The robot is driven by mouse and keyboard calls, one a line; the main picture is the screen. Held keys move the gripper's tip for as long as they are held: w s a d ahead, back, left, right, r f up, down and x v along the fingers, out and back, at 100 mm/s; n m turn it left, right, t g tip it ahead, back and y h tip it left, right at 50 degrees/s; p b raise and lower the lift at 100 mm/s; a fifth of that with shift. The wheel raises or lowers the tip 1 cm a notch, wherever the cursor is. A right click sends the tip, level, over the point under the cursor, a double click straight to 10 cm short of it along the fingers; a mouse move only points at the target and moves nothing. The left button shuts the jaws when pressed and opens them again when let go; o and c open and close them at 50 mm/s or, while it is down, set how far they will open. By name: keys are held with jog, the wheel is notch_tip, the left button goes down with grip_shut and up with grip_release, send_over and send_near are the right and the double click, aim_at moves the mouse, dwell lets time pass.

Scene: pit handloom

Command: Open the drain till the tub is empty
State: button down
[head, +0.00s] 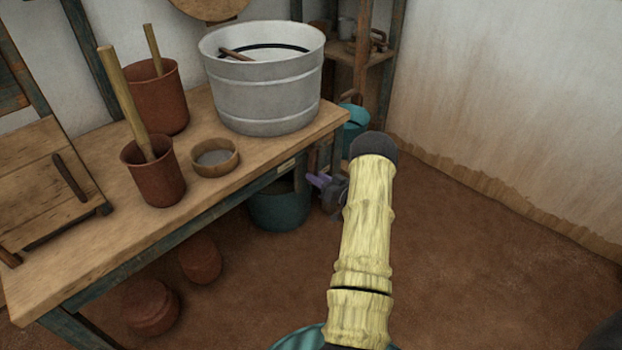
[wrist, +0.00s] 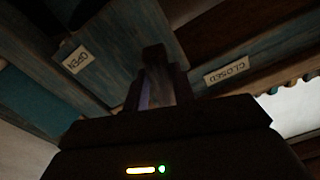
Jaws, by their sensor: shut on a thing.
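The grey metal tub (head: 265,95) stands at the right end of the wooden table, with a dark ring and a brown stick visible inside; I cannot tell its liquid level. My gripper (head: 330,188) is low beside the table's right end, below the tub. It is shut on a small purple piece (head: 317,180), seemingly the drain handle, which also shows as a sliver between the dark fingers in the wrist view (wrist: 145,95). There, an OPEN label (wrist: 76,60) lies left of the fingers and a CLOSED label (wrist: 227,72) right of them. The drain outlet is hidden.
A dark teal bucket (head: 280,206) stands on the floor under the table end. Brown pots with sticks (head: 157,182) and a small bowl (head: 215,158) are on the table (head: 100,240). A shelf (head: 375,55) stands behind.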

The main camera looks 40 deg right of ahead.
jog(key=shift+s+d+f, duration=0.15)
jog(key=c, duration=1.2)
grip_release()
jog(key=shift+o, duration=0.3)
jog(key=p+v, duration=0.7)
jog(key=v, duration=1)
jog(key=shift+s, duration=0.2)
jog(key=shift+w, duration=0.1)
